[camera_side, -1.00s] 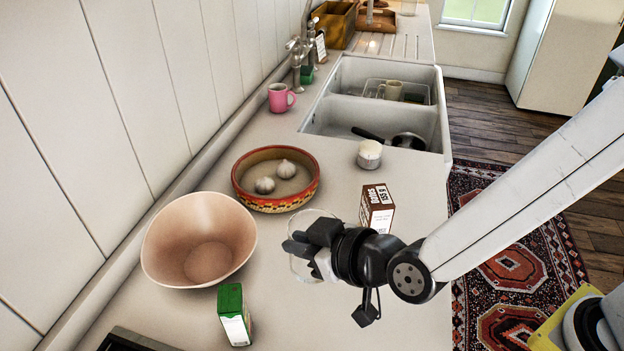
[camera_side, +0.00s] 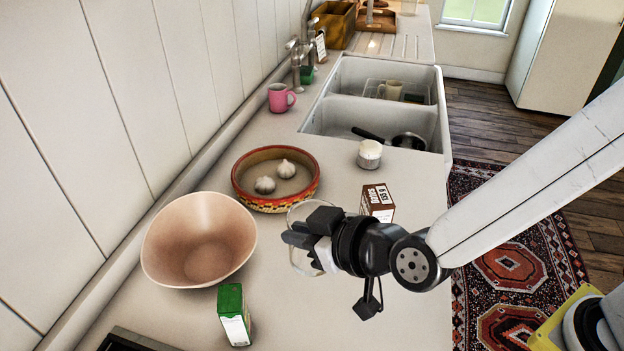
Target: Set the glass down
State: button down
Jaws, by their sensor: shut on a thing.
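The clear glass (camera_side: 300,264) is hard to make out against the pale worktop. Its rim shows above my gripper and its lower part below. My gripper (camera_side: 298,240) is shut on the glass from the right side and hides much of it. The glass looks upright or nearly so. I cannot tell whether its base touches the worktop (camera_side: 300,325).
A pink bowl (camera_side: 197,243) stands left of the glass. A patterned dish (camera_side: 276,206) with garlic lies behind it. A brown box (camera_side: 377,202) is behind my gripper, a white jar (camera_side: 369,155) beyond. A green carton (camera_side: 233,315) stands front left. Worktop in front is clear.

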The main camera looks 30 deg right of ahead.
notch_tip(320, 180, up, 7)
jog(key=w+d+m+t+h, duration=0.1)
jog(key=w+d+m+h, duration=0.25)
jog(key=d, duration=0.55)
jog(key=w+d+m+h, duration=0.2)
jog(key=w+d+h, duration=0.15)
jog(key=d, duration=0.45)
jog(key=s+d+m+g+h, duration=0.25)
jog(key=d+m+h, duration=0.35)
jog(key=d, duration=1.4)
jog(key=shift+g, duration=0.35)
jog(key=shift+w+a+f, duration=0.1)
jog(key=shift+f, duration=1.2)
jog(key=shift+w+f, duration=0.1)
jog(key=shift+f, duration=1.2)
jog(key=shift+w, duration=0.15)
jog(key=w+d+f, duration=0.1)
jog(key=w+f, duration=0.8)
jog(key=w, duration=0.4)
jog(key=shift+d+f, duration=0.15)
jog(key=shift+d, duration=0.15)
